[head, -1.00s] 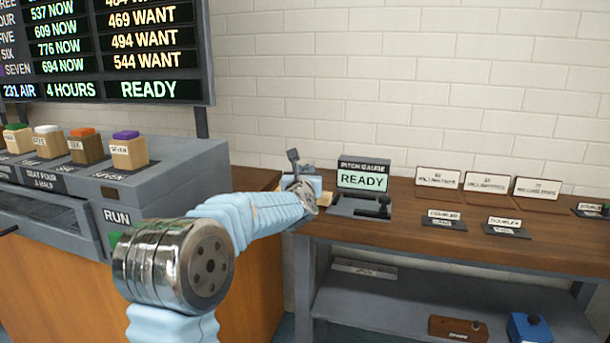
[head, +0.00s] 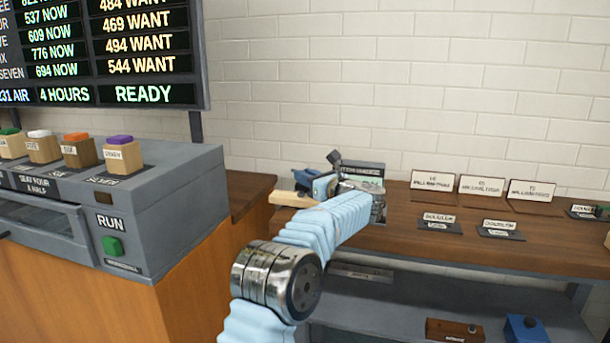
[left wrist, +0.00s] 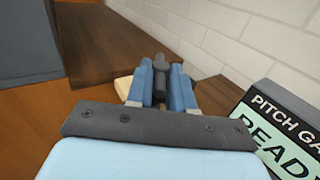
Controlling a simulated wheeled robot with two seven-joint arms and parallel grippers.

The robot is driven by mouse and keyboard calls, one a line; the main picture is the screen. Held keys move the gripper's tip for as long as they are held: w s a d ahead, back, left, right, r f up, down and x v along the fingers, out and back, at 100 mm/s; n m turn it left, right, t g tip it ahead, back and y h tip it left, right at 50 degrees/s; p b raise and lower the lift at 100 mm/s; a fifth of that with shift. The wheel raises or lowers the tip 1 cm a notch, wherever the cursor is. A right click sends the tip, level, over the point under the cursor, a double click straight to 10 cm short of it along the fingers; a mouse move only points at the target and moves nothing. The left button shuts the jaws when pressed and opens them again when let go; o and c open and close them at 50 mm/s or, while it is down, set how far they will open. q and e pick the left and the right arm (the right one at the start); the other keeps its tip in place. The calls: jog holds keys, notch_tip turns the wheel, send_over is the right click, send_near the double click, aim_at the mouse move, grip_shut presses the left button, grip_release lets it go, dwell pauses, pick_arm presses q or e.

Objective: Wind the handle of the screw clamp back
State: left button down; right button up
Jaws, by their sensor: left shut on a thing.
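My left gripper (head: 302,182) is above the left end of the dark wooden bench. In the left wrist view its two blue fingers (left wrist: 162,82) are closed on a dark, narrow part, which looks like the handle of the screw clamp (left wrist: 159,86). More dark grey shows just beyond the fingertips. The rest of the clamp is mostly hidden behind my fingers and wrist. A pale wooden piece (head: 289,199) lies under the gripper; its edge also shows in the left wrist view (left wrist: 123,87). My right gripper is in neither view.
The pitch gauge (head: 366,168) stands close behind my wrist, partly covered; its READY screen (left wrist: 288,133) is near at right in the wrist view. A grey machine (head: 165,200) with several coloured-top blocks stands left. Signs (head: 432,184) stand farther right along the bench (head: 400,222).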

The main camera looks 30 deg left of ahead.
pick_arm(q)
jog(key=shift+w+n+g+y, duration=0.15)
jog(key=shift+n+g+y, duration=0.25)
jog(key=shift+n+g, duration=0.7)
jog(key=shift+g, duration=0.5)
jog(key=c, duration=1)
grip_release()
jog(key=shift+d, duration=0.1)
jog(key=shift+d, duration=0.3)
jog(key=d, duration=0.4)
jog(key=s+d+b, duration=0.1)
jog(key=d, duration=0.3)
jog(key=s+d+b, duration=0.1)
jog(key=d, duration=0.4)
jog(key=shift+s, duration=0.2)
